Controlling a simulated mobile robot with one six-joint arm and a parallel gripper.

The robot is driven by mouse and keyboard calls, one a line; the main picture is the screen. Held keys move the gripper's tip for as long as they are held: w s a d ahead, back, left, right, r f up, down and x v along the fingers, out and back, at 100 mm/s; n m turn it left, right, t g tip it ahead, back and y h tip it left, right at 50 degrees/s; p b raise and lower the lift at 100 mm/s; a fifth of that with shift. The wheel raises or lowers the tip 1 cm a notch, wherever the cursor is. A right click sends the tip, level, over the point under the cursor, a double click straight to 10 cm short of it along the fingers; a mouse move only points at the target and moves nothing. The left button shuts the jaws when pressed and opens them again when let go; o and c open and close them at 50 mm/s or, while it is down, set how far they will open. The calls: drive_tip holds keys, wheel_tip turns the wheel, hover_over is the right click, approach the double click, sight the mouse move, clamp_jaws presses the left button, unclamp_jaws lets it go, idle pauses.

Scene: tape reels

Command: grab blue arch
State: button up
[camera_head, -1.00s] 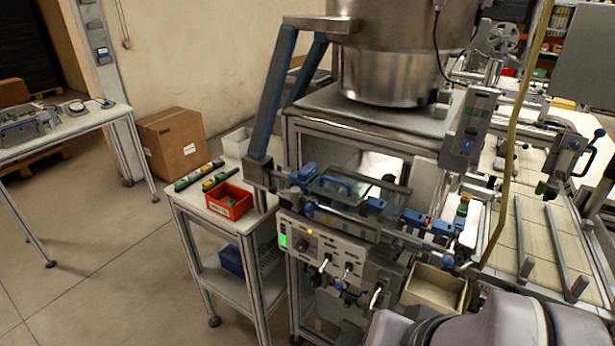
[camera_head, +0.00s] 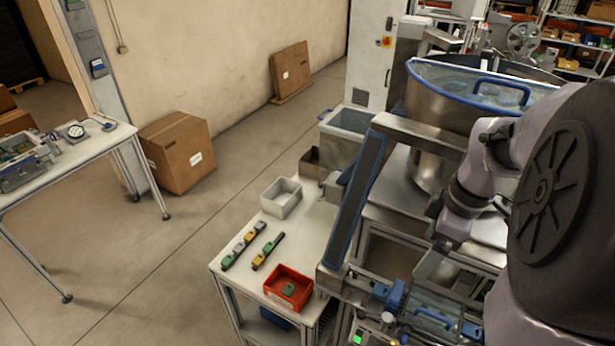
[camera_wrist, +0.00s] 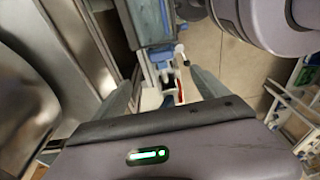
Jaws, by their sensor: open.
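Two blue arches show in the head view. One blue arch (camera_head: 434,319) is a handle on a clear cover at the front of the machine, near the bottom edge. The other blue arch (camera_head: 502,83) is a handle on the clear lid of the large steel bowl. My gripper (camera_wrist: 163,88) is open and empty in the wrist view, its two fingers spread apart. Narrow blue and white machine parts lie beyond and between the fingers. I cannot tell if either arch shows there. In the head view my arm comes down beside the bowl, above the clear cover.
The steel bowl (camera_head: 428,105) stands close to my arm. A slanted grey beam with blue edges (camera_head: 358,195) rises left of the machine. A side table (camera_head: 312,222) holds a red bin (camera_head: 287,287), a grey bin (camera_head: 281,197) and small coloured blocks.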

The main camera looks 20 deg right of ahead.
wheel_tip(320, 180, down, 3)
drive_tip(key=s, duration=0.2)
drive_tip(key=b, duration=0.3)
approach(398, 290)
drive_tip(key=f, duration=0.3)
drive_tip(key=s+f, duration=0.1)
drive_tip(key=f, duration=0.1)
drive_tip(key=shift+d+f, duration=0.1)
drive_tip(key=f, duration=0.1)
drive_tip(key=w+f, duration=0.1)
drive_tip(key=f, duration=0.1)
drive_tip(key=w+a+f, duration=0.1)
drive_tip(key=shift+a+f, duration=0.1)
drive_tip(key=shift+f, duration=0.4)
drive_tip(key=shift+r, duration=0.1)
drive_tip(key=c, duration=1.5)
